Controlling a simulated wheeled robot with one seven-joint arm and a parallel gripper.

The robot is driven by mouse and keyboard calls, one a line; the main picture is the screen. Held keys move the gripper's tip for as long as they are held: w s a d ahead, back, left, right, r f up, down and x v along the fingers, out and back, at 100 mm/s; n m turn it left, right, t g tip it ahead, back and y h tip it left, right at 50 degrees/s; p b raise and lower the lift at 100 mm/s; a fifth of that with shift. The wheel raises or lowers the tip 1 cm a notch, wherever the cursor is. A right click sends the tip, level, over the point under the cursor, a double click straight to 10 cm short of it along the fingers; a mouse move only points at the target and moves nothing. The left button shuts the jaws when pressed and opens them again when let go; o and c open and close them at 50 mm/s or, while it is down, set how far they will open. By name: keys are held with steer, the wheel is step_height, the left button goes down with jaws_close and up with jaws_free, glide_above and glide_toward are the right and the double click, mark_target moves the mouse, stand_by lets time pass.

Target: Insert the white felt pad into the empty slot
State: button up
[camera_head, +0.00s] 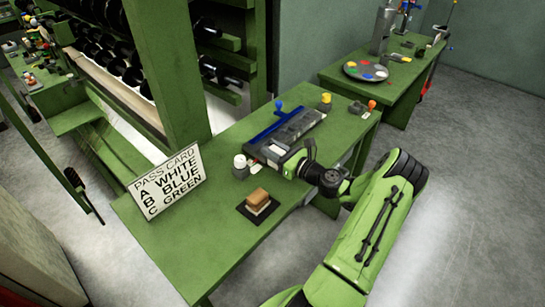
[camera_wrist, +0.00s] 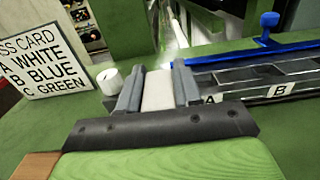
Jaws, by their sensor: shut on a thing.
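My gripper (camera_wrist: 158,90) is shut on the white felt pad (camera_wrist: 158,92), a pale block between its two grey fingers. In the head view my gripper (camera_head: 292,162) is over the near left part of the slotted tray (camera_head: 300,128). The grey tray shows in the wrist view (camera_wrist: 262,76) just right of the fingers, with labels A and B on its front and a blue bar with an upright knob behind. Its compartments show dark gaps between grey dividers. My fingers hide its left end. I cannot tell whether the pad is inside a slot.
A pass card (camera_head: 167,182) reading A white, B blue, C green stands at the left. A white-topped jar (camera_head: 240,163) is close left of my gripper. The bench's front left is clear.

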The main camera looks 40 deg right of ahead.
steer(key=shift+f, duration=1.25)
steer(key=o, duration=1)
